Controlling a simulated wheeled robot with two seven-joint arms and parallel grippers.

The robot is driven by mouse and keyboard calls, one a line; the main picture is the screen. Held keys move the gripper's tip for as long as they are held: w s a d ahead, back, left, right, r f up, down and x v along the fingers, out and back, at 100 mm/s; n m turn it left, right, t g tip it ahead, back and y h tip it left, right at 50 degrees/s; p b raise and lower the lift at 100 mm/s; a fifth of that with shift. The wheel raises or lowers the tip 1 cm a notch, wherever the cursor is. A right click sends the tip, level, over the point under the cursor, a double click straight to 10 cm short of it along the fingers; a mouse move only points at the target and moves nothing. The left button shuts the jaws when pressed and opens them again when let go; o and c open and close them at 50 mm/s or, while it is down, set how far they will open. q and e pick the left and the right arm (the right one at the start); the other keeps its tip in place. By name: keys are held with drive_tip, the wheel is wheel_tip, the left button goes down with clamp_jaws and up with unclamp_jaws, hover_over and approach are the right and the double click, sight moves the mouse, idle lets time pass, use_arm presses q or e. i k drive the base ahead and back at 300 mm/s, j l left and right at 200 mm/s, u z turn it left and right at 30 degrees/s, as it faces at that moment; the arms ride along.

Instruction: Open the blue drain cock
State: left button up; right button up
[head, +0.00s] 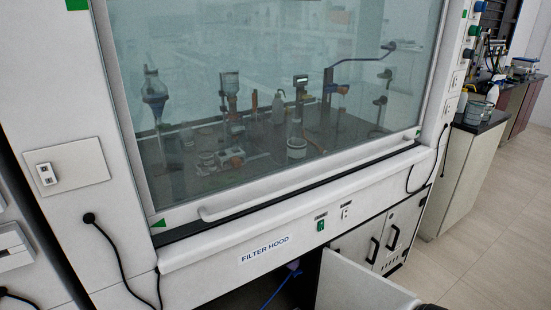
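No part I can surely call the blue drain cock shows. A small bluish-purple piece (293,265) sits at the top of the dark opening under the hood, and a thin blue tube (280,286) runs down from it. Small blue knobs (475,30) also show on the hood's right post. The white cabinet door (358,284) below the hood stands open, swung out toward me. Neither of my grippers can be made out. A dark piece at the bottom edge beside the door is too cut off to identify.
The filter hood's glass sash (270,100) is down, with glassware behind it and a handle bar (300,183) along its bottom. Closed cabinet doors (390,238) stand right of the opening. A black cord (120,260) hangs at left. Floor (490,230) at right is clear.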

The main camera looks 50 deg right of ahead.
sight(298, 271)
drive_tip(key=z, duration=1.65)
drive_tip(key=i+l+u, duration=0.2)
drive_tip(key=l+u, duration=0.2)
drive_tip(key=l, duration=0.25)
drive_tip(key=i+l+u, duration=0.2)
drive_tip(key=l, duration=0.15)
drive_tip(key=k+j, duration=0.05)
drive_tip(key=k, duration=0.05)
